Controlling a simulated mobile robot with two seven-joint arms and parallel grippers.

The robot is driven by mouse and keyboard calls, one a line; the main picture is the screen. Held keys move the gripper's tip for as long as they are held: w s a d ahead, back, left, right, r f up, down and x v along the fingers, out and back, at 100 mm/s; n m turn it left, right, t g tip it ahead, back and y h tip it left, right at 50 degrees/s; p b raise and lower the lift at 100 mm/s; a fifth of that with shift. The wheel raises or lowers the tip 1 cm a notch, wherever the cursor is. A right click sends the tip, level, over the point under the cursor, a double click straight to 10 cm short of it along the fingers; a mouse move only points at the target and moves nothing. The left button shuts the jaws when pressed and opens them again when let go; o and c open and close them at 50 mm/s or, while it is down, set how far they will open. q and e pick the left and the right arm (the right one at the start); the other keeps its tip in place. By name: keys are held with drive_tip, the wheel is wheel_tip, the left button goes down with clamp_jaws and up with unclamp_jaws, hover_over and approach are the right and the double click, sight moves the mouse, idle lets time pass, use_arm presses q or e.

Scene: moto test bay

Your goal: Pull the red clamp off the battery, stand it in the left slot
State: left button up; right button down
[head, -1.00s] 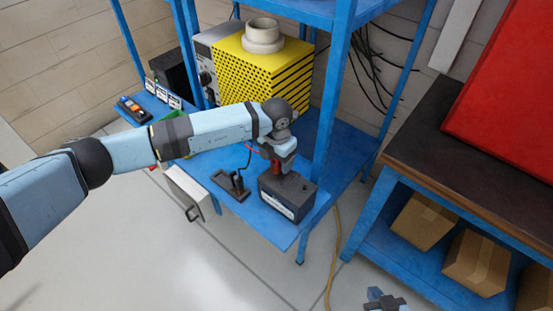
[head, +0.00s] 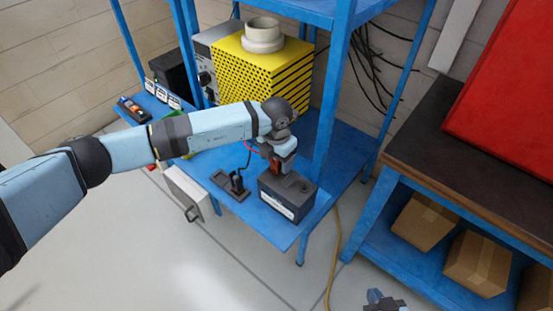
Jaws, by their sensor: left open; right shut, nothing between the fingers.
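The dark battery (head: 287,200) with a pale label stands on the blue bench shelf. The red clamp (head: 276,167) is at its rear left top, largely covered by my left gripper (head: 277,169). My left gripper is open, pointing down with its fingers about the clamp; whether they touch it cannot be told. A dark holder (head: 222,180) lies left of the battery. A black clamp (head: 237,182) stands in its right part, and the left part looks empty. My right gripper (head: 376,296) is shut and empty at the bottom edge, partly cut off, away from the bench.
A yellow perforated unit (head: 258,72) stands behind my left arm. A blue rack post (head: 333,95) rises close right of my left gripper. A red cable (head: 251,149) and a black cable run near the clamps. A dark-topped bench (head: 440,160) stands at right.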

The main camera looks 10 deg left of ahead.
use_arm(q)
drive_tip(key=shift+s+a+f, duration=0.1)
drive_tip(key=shift+s+f, duration=0.1)
drive_tip(key=shift+f, duration=0.2)
drive_tip(key=shift+s+a+f, duration=0.1)
drive_tip(key=shift+s+f, duration=0.05)
drive_tip(key=shift+f, duration=0.25)
drive_tip(key=c, duration=1.2)
drive_tip(key=shift+c, duration=0.2)
drive_tip(key=shift+r, duration=0.15)
drive_tip(key=shift+w+r+p, duration=0.3)
drive_tip(key=shift+r+p, duration=0.45)
drive_tip(key=shift+r, duration=0.2)
drive_tip(key=shift+d+r+p, duration=0.1)
drive_tip(key=shift+r+p, duration=0.8)
drive_tip(key=shift+r, duration=1.25)
drive_tip(key=shift+r+p, duration=1.15)
drive_tip(key=shift+r, duration=1.35)
